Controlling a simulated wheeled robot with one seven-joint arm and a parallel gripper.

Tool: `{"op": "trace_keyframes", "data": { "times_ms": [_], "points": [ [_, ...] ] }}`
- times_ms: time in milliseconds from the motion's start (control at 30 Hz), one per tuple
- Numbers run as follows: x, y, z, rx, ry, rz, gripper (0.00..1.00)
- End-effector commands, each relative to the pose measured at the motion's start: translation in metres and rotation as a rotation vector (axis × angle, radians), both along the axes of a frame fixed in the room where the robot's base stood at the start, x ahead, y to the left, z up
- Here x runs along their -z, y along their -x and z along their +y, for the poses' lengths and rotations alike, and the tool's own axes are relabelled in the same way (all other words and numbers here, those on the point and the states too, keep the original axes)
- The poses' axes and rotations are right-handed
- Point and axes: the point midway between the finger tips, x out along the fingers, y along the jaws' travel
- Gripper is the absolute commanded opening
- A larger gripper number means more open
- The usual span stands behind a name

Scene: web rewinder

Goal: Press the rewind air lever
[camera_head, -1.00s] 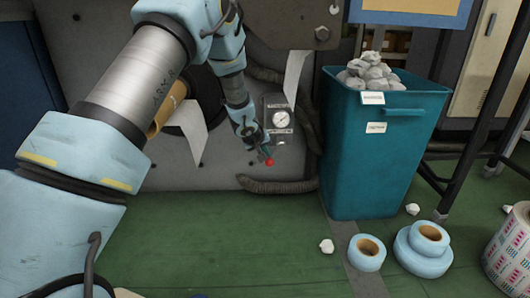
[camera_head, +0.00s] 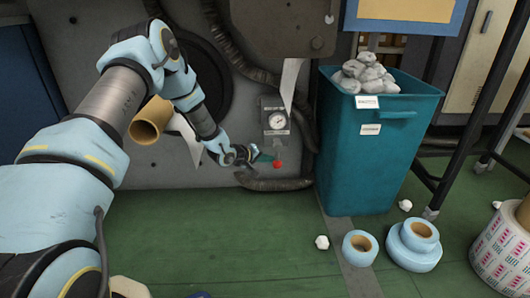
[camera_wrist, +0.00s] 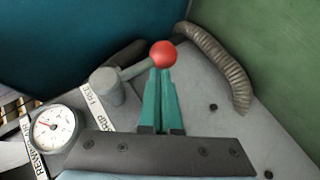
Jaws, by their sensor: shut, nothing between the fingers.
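The rewind air lever is a grey arm on a round grey hub (camera_wrist: 108,87) with a red ball knob (camera_wrist: 163,54) at its end. In the head view the red knob (camera_head: 278,164) shows low on the machine panel, below the gauge. My gripper (camera_head: 265,157) reaches it from the left. In the wrist view my gripper's green fingers (camera_wrist: 160,74) are together and empty. Their tips lie right at the knob and the end of the lever arm; whether they touch I cannot tell. White labels reading FREE and GRIP lie on the panel near the lever.
A pressure gauge (camera_head: 277,121) sits above the lever. A ribbed hose (camera_head: 272,184) curves below it. A teal bin (camera_head: 365,160) with crumpled waste stands close on the right. A cardboard core (camera_head: 150,120) sticks out beside my arm. Green floor in front is mostly clear.

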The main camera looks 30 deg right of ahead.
Motion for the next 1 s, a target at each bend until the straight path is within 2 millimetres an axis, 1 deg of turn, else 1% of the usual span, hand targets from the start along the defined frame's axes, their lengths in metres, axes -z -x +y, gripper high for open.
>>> {"op": "trace_keyframes", "data": {
  "times_ms": [200, 467, 600, 1000],
  "points": [
    [0.010, 0.004, -0.008, -0.003, 0.178, 0.087, 0.00],
    [0.014, 0.009, -0.019, 0.000, 0.345, 0.162, 0.00],
    [0.012, 0.011, -0.024, 0.004, 0.350, 0.162, 0.00],
    [0.013, 0.013, -0.027, 0.003, 0.347, 0.162, 0.00]
  ]
}}
